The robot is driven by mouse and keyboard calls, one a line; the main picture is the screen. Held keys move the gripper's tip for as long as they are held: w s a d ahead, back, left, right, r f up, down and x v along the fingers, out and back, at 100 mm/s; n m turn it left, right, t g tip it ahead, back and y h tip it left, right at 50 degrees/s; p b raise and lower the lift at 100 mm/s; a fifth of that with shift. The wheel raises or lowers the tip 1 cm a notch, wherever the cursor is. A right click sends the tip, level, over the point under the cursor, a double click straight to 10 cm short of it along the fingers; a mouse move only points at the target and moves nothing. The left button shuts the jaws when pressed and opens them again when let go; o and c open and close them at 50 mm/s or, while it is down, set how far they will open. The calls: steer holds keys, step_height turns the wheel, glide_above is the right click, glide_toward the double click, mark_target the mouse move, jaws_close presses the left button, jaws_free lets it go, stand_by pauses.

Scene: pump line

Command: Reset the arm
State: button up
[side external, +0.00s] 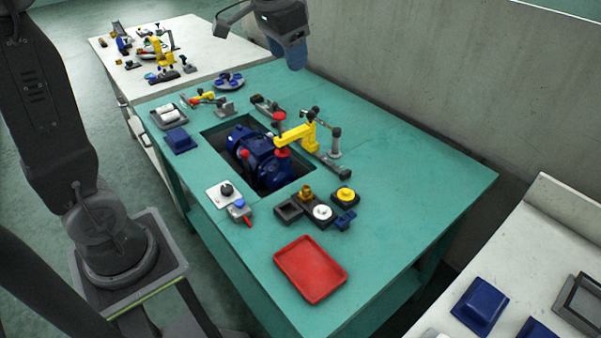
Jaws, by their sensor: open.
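The end of my arm with my gripper (290,55) shows at the top edge of the side external view, a dark grey body with a blue lower part. It is high above the far side of the green table (425,190) and touches nothing that I can see. My gripper is open, and I see nothing held in it; the fingers are hard to make out. A blue pump (255,155) sits in the dark recess of the table. A yellow clamp arm (293,134) reaches over the pump's right side.
A red tray (310,269) lies at the table's front. Small fixtures, a blue block (180,140) and a round holder (229,80) surround the recess. A white table (190,35) with parts stands behind; a grey wall (430,70) borders the far side. The table's right part is clear.

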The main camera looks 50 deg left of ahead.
steer(key=s+d+f+t, duration=0.1)
steer(key=s+d+f, duration=0.2)
steer(key=s, duration=0.7)
steer(key=s+d+f+n+t, duration=0.1)
steer(key=s+d+f, duration=0.2)
steer(key=s, duration=0.6)
steer(key=shift+s+f+t, duration=0.25)
steer(key=shift+s+t, duration=0.05)
steer(key=shift+s, duration=0.05)
